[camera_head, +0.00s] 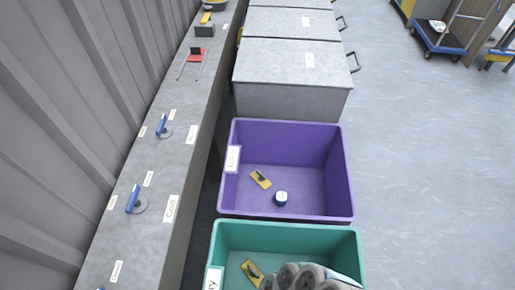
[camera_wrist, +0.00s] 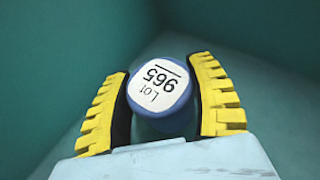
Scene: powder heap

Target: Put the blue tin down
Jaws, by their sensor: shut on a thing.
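The blue tin (camera_wrist: 160,88) has a pale top marked LOT 965. In the wrist view it sits between the two yellow ridged fingers of my gripper (camera_wrist: 162,72), which is shut on its sides. Teal walls surround it there. I cannot tell whether the tin touches the bin floor.
A purple bin (camera_head: 348,185) beyond holds a yellow-handled tool (camera_head: 260,179) and a small dark tin with a white top (camera_head: 281,198). Grey lidded bins (camera_head: 290,75) stand farther off. A narrow ledge (camera_head: 150,170) runs along the left.

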